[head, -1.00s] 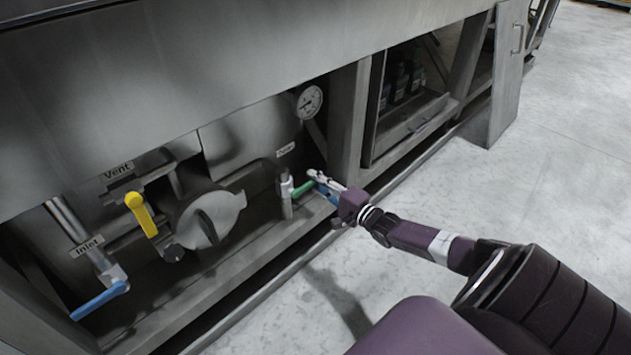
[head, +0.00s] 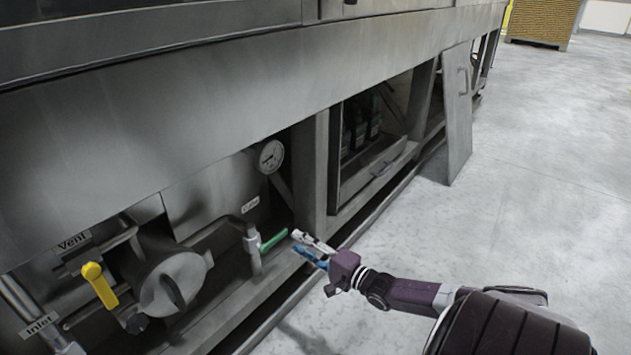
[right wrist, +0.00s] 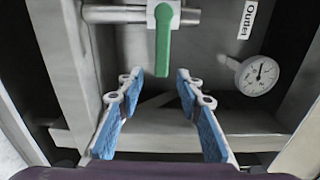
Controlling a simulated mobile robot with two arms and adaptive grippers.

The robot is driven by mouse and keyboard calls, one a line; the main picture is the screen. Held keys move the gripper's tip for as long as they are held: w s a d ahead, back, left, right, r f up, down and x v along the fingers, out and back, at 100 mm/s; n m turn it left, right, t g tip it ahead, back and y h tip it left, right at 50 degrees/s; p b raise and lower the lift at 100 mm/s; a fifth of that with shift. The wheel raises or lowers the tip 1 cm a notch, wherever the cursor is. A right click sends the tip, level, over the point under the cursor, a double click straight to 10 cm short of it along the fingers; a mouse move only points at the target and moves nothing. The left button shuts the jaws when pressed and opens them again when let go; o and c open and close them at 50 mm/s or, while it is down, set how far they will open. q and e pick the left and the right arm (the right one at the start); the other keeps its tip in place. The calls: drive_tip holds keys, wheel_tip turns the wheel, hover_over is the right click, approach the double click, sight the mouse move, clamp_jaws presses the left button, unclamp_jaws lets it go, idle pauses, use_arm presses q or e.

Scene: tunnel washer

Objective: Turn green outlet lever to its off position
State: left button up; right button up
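The green outlet lever (head: 273,240) sticks out to the right from its valve on the outlet pipe in the head view. In the right wrist view the green lever (right wrist: 162,42) hangs down from the pale valve body, its free end near the gap between my fingertips. My right gripper (head: 299,243) is open just off the lever's free end and does not appear to hold it. In the right wrist view its blue-padded fingers (right wrist: 157,77) stand wide apart with nothing clamped between them. My left gripper is not in view.
A pressure gauge (head: 270,156) sits above the outlet pipe. The yellow vent lever (head: 99,285) and a round hatch (head: 172,284) are left. The washer's frame post (head: 309,175) stands right behind my gripper. Open floor (head: 540,230) lies right.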

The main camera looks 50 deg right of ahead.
drive_tip(key=shift+s+d, duration=0.2)
drive_tip(key=shift+s, duration=2.4)
